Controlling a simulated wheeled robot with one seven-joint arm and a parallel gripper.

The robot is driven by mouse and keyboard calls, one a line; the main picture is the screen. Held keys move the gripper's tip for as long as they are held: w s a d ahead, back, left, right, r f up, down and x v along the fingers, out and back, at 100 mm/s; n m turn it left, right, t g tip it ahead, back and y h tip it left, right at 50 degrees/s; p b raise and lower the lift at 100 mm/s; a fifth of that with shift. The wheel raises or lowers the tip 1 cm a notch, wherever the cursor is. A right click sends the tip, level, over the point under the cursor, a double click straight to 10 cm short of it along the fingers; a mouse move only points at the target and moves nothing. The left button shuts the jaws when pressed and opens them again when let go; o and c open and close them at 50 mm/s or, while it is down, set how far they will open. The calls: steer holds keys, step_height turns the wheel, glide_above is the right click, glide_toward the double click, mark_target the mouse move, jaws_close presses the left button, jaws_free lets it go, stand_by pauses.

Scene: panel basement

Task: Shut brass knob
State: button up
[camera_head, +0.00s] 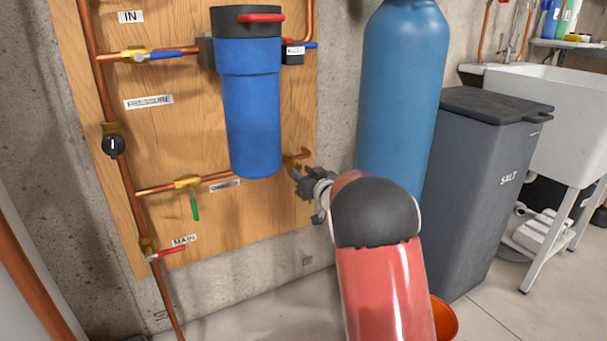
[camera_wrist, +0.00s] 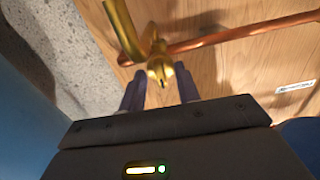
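The brass knob (camera_wrist: 160,68) is part of a brass tap fitting on a copper pipe, low on the wooden panel. In the head view the brass fitting (camera_head: 292,161) shows right of the blue filter housing, partly behind my gripper. My gripper (camera_head: 295,174) is close in front of and below it. In the wrist view my gripper (camera_wrist: 160,86) has its two fingers apart, with the knob's end showing between and just beyond the tips. A gap shows on both sides, so it is open and holds nothing. Whether a finger touches the knob I cannot tell.
The blue filter housing (camera_head: 250,115) hangs close left of my gripper. A tall blue tank (camera_head: 402,95) stands close to the right, with a grey salt bin (camera_head: 485,190) beside it. Copper pipes with a green lever (camera_head: 194,208) and a red lever (camera_head: 168,252) run at left.

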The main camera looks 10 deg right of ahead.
jaws_close()
steer(key=shift+m, duration=0.3)
steer(key=m+p, duration=0.2)
steer(key=m, duration=0.1)
steer(key=shift+r+m+p, duration=0.15)
steer(key=shift+m+p, duration=0.25)
steer(key=m+p, duration=0.2)
steer(key=m, duration=0.2)
steer(key=shift+m+p, duration=0.3)
steer(key=m+p, duration=0.2)
steer(key=m, duration=0.2)
steer(key=shift+m+p, duration=1.15)
steer(key=shift+m, duration=1.05)
steer(key=shift+a, duration=0.1)
